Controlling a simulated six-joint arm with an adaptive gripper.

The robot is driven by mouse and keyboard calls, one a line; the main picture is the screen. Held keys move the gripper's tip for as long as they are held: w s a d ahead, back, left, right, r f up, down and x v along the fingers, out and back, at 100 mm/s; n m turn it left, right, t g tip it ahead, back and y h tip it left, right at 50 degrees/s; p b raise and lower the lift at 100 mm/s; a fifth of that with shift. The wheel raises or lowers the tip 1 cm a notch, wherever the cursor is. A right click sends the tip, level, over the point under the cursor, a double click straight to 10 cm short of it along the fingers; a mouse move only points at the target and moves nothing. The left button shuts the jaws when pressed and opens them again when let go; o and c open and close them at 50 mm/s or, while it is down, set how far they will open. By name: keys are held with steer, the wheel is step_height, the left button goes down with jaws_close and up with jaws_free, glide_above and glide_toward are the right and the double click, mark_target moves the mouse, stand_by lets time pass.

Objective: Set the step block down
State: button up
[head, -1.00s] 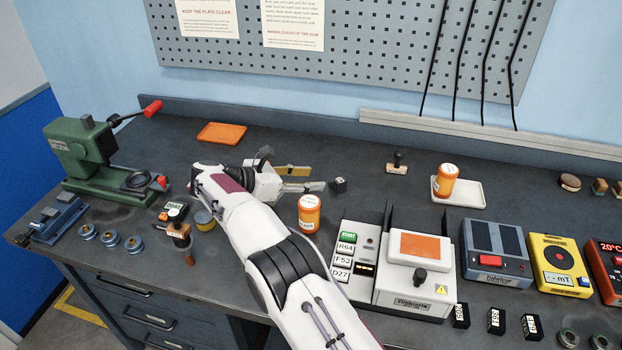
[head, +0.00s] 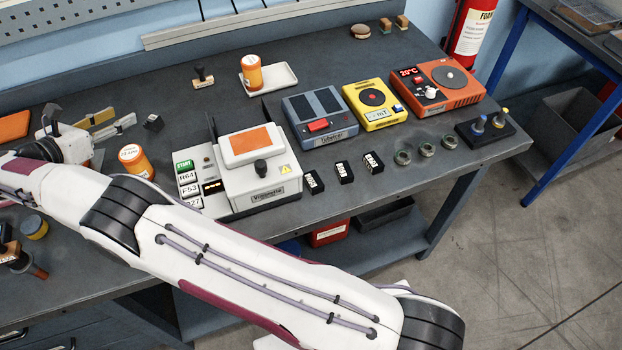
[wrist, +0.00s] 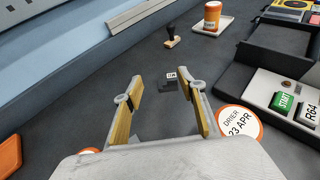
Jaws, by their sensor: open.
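A small dark block with a pale label, which I take to be the step block (head: 153,122), sits on the bench top. My gripper (head: 121,118) is open, and its two fingers with tan pads point at the block. In the head view the block lies just beyond the fingertips, apart from them. In the wrist view my gripper (wrist: 161,86) shows its fingers spread wide, with the block (wrist: 178,97) ahead in the gap between them. Nothing shows held in the jaws.
An orange pill bottle (head: 135,160) stands close beside my gripper. A white machine with an orange-topped lid (head: 255,190) is to the right. A stamp (head: 203,78) and a tray (head: 284,76) with another bottle (head: 251,72) stand farther back. Bare bench lies around the block.

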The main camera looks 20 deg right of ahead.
steer(key=w+d+r+n+t+y, duration=0.2)
steer(key=w+r+n, duration=0.1)
steer(key=r, duration=0.5)
steer(key=w+d+r+n+t+y, duration=0.15)
steer(key=w+r+n, duration=0.25)
steer(key=r, duration=0.5)
steer(key=w+d+r+n+t+y, duration=0.1)
steer(key=w+d+r+n+t, duration=0.2)
steer(key=r, duration=0.5)
steer(key=s+d+r+n+y, duration=0.3)
steer(key=r+n+y, duration=0.1)
steer(key=r+n, duration=0.25)
steer(key=s+d+r+n+y, duration=0.2)
steer(key=s+r+n+y, duration=0.1)
steer(key=r+n, duration=0.35)
steer(key=s+d+f+n+g, duration=0.3)
steer(key=s+d+f+n, duration=0.4)
steer(key=s, duration=0.9)
steer(key=s+d+f+n+g+h, duration=0.1)
steer(key=s+d+f+n+g, duration=0.3)
steer(key=s, duration=1.2)
steer(key=s+d+f+n+g+h, duration=0.1)
steer(key=s+d+f+n+g, duration=0.3)
steer(key=s+d+f+n, duration=0.6)
steer(key=s+d+f, duration=0.3)
steer(key=s+f, duration=0.1)
steer(key=s, duration=0.2)
steer(key=shift+s+d+f, duration=0.25)
steer(key=shift+s+d, duration=0.1)
steer(key=shift+d, duration=0.05)
